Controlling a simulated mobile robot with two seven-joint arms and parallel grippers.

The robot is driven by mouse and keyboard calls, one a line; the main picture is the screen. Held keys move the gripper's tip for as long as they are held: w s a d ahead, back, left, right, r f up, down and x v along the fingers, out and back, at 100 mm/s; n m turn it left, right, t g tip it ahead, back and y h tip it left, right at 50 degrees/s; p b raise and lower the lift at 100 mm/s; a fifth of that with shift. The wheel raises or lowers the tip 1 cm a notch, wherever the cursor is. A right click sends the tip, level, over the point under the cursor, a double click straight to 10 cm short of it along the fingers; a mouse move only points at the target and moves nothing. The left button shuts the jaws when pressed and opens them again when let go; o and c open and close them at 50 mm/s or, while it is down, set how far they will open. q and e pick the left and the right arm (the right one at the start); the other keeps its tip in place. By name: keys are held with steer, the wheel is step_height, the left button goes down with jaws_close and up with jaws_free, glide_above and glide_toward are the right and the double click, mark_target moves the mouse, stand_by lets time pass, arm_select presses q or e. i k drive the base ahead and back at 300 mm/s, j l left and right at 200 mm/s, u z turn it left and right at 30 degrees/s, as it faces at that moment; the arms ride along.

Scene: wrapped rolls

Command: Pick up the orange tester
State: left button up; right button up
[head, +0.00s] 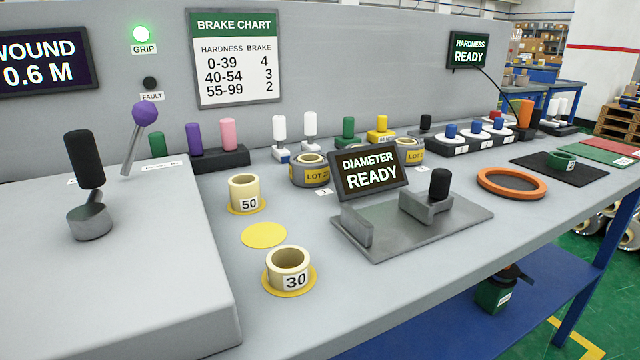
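The orange tester (525,113) stands upright at the far right back of the bench, in or against a dark holder. A black cable runs to it from the HARDNESS READY display (468,51) on the back panel. Its lower end is partly hidden by the dark parts around it. Neither of my grippers shows in the head view, and nothing is seen holding the tester.
A grey diameter gauge (420,225) and an orange ring (512,184) lie on the bench in front of the tester. A tray of blue and red knobs (475,136) sits left of it. Rolls marked 50 (245,192) and 30 (288,268) stand on yellow discs. The front right bench is clear.

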mark_target(527, 106)
steer(key=i+l+u, duration=0.1)
steer(key=l+u, duration=0.15)
steer(key=l, duration=0.7)
steer(key=l+u, duration=0.25)
steer(key=l, duration=0.65)
